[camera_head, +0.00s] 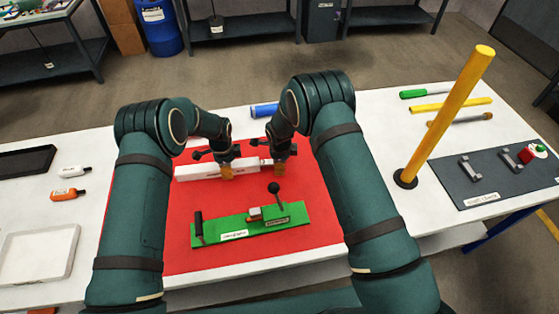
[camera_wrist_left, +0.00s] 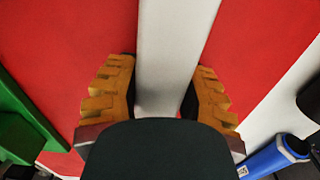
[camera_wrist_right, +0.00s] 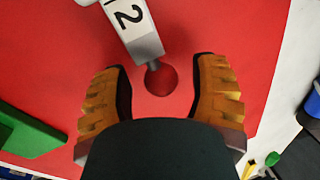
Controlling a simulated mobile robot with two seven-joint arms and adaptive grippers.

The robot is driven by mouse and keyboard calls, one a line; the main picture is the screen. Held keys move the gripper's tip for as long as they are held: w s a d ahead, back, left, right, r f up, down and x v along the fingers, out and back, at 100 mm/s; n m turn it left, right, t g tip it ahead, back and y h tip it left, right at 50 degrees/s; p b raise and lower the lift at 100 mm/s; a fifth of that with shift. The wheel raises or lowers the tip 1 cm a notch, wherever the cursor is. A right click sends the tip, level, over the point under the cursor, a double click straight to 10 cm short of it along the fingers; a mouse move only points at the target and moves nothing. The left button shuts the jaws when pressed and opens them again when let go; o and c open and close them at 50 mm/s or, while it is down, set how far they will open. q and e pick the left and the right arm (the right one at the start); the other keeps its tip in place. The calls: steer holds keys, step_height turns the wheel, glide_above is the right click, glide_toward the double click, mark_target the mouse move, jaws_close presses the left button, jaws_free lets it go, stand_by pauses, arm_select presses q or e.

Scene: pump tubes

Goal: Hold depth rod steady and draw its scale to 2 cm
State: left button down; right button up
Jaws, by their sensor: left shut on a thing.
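The white depth rod (camera_head: 195,172) lies across the red mat. My left gripper (camera_head: 227,172) is shut on its body; in the left wrist view the white body (camera_wrist_left: 165,75) runs between the fingers (camera_wrist_left: 160,92). My right gripper (camera_head: 281,158) is at the rod's right end. In the right wrist view a white end piece marked "2" (camera_wrist_right: 132,22) leads by a short grey stem to a round red knob (camera_wrist_right: 161,80). The right gripper (camera_wrist_right: 160,90) is open, with the knob between its fingers and visible gaps on both sides. The rest of the scale is out of that view.
A green fixture (camera_head: 250,219) with a black-knobbed lever sits on the red mat (camera_head: 200,262) in front of the rod. A blue cylinder (camera_head: 264,110) lies behind. A yellow post (camera_head: 445,115) stands at the right, near a dark plate (camera_head: 485,190).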

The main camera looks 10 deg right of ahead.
arm_select(q)
steer(key=shift+f, duration=0.1)
steer(key=shift+a, duration=0.1)
arm_select(e)
step_height(320, 180, up, 12)
steer(key=s, duration=0.2)
steer(key=shift+s+a, duration=0.2)
steer(key=shift+f, duration=0.1)
arm_select(q)
steer(key=shift+c, duration=2.4)
jaws_free()
